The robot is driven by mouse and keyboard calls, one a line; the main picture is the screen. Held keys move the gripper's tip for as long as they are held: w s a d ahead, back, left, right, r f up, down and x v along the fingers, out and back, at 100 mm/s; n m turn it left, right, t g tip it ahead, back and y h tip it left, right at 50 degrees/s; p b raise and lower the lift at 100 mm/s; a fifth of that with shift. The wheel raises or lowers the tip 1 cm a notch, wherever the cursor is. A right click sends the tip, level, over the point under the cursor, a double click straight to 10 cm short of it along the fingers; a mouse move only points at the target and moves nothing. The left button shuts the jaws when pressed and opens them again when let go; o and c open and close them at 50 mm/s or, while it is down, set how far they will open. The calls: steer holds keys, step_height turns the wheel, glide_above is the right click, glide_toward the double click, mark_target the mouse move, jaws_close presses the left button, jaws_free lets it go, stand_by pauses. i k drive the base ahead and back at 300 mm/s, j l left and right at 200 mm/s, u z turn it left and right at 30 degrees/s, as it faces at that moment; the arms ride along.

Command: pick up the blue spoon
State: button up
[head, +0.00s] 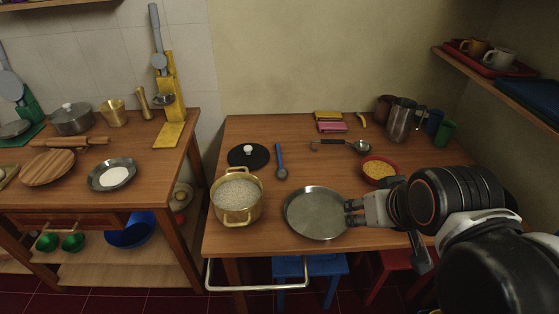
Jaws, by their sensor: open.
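The blue spoon (280,160) lies on the right-hand wooden table, its blue handle pointing away and its grey bowl end nearer to me. It lies between a black lid and a round metal plate. My gripper (349,213) reaches in from the right, over the right edge of the metal plate (315,214). It is open, with its fingers pointing left, and is to the right of and nearer than the spoon. Nothing shows between the fingers. Nothing covers the spoon.
A brass pot (237,197) with white contents stands left of the plate, and the black lid (248,156) lies behind it. A ladle (345,145) lies at the back. A red bowl (379,169) stands near my arm. The table between spoon and red bowl is clear.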

mark_target(281, 172)
steer(key=i+l+u, duration=0.2)
steer(key=u, duration=0.15)
steer(key=i+l+u, duration=0.5)
steer(key=u, duration=0.25)
